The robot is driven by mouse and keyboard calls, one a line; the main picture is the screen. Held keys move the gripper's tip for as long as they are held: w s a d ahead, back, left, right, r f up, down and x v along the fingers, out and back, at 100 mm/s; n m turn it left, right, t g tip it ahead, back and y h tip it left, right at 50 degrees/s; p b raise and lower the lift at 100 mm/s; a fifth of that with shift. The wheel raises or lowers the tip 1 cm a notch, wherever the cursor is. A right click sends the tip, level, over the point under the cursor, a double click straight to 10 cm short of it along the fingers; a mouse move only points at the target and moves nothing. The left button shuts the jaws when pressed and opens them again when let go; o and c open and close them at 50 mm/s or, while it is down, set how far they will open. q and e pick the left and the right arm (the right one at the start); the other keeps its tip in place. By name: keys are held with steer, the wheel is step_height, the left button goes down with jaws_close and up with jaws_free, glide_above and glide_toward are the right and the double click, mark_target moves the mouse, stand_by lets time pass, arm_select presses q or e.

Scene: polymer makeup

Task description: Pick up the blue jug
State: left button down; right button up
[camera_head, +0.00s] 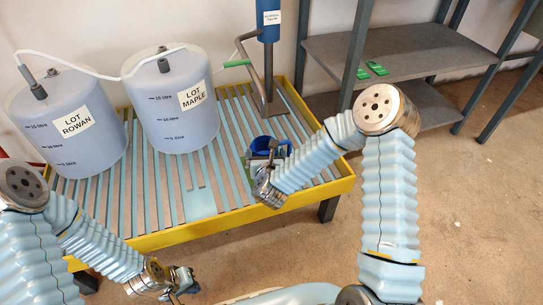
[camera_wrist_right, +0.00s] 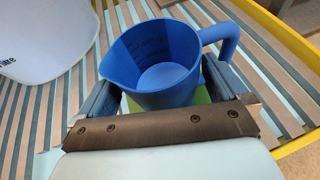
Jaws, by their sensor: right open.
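The blue jug (camera_head: 258,143) stands upright on the slatted platform, partly hidden behind my right gripper (camera_head: 268,156) in the head view. In the right wrist view the jug (camera_wrist_right: 165,62) shows its spout to the left and its handle to the right. It looks empty, with markings inside. My right gripper (camera_wrist_right: 158,88) is open, with one finger on each side of the jug; contact cannot be told. My left gripper (camera_head: 183,283) is low at the front left, away from the jug; its jaws are too small to read.
The yellow-rimmed platform (camera_head: 235,217) carries a LOT ROWAN drum (camera_head: 70,145) and a LOT MAPLE drum (camera_head: 178,125). A blue column on a stand (camera_head: 268,60) rises behind the jug. A grey shelf (camera_head: 400,48) stands at the back right. The floor at right is clear.

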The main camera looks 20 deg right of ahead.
steer(key=c, duration=1)
steer(key=shift+c, duration=0.2)
steer(key=shift+r, duration=0.1)
